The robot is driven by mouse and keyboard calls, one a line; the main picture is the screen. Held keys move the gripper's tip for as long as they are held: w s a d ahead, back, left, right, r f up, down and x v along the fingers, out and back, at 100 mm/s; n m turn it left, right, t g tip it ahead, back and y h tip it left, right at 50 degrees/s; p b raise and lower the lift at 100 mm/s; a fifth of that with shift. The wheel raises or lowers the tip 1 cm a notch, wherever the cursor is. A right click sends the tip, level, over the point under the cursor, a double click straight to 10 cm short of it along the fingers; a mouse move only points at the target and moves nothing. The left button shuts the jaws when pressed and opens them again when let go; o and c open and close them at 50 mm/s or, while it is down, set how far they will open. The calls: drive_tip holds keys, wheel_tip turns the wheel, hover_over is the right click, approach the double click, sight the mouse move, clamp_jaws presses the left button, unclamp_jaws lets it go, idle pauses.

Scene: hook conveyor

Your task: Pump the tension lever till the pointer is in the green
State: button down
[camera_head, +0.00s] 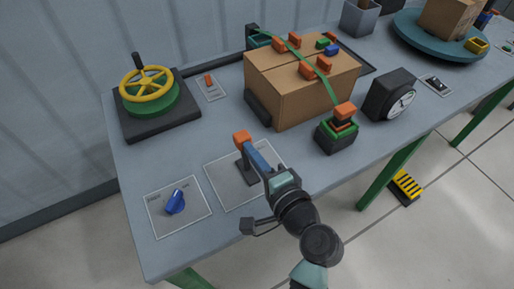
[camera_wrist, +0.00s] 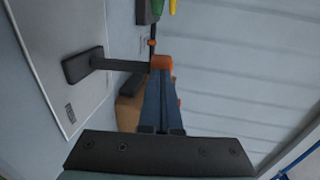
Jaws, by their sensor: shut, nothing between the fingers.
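A dark upright post (camera_head: 246,168) stands on a light plate (camera_head: 223,190) near the front of the table; it also shows in the wrist view (camera_wrist: 118,65). An orange end piece (camera_head: 241,137) is at its top, and I take this to be the tension lever. My gripper (camera_head: 249,147) is shut, its blue fingers reaching to the orange piece (camera_wrist: 161,62). I cannot tell whether they touch it. A dark gauge (camera_head: 391,96) with a white dial stands at the right of the box; its pointer is too small to read. A green and orange strap fitting (camera_head: 337,134) sits beside the box.
A cardboard box (camera_head: 297,101) with a green strap and orange clamps stands behind. A yellow wheel (camera_head: 146,84) is at the left. A blue knob (camera_head: 175,202) sits on a plate at the front left. A yellow-striped pedal (camera_head: 406,187) is on the floor.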

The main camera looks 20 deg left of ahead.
sight(244, 138)
drive_tip(key=a+h+p, duration=0.1)
drive_tip(key=p, duration=0.1)
drive_tip(key=w+a+r+g+p, duration=0.1)
drive_tip(key=p, duration=0.2)
drive_tip(key=shift+w+r+h+p, duration=0.15)
drive_tip(key=shift+w+h+p, duration=0.1)
drive_tip(key=shift+h+p, duration=0.15)
drive_tip(key=shift+w+a+f+g+h+p, duration=0.4)
drive_tip(key=shift+a+g+p, duration=0.1)
drive_tip(key=shift+p, duration=0.2)
drive_tip(key=shift+w+a, duration=0.2)
drive_tip(key=shift+a, duration=0.1)
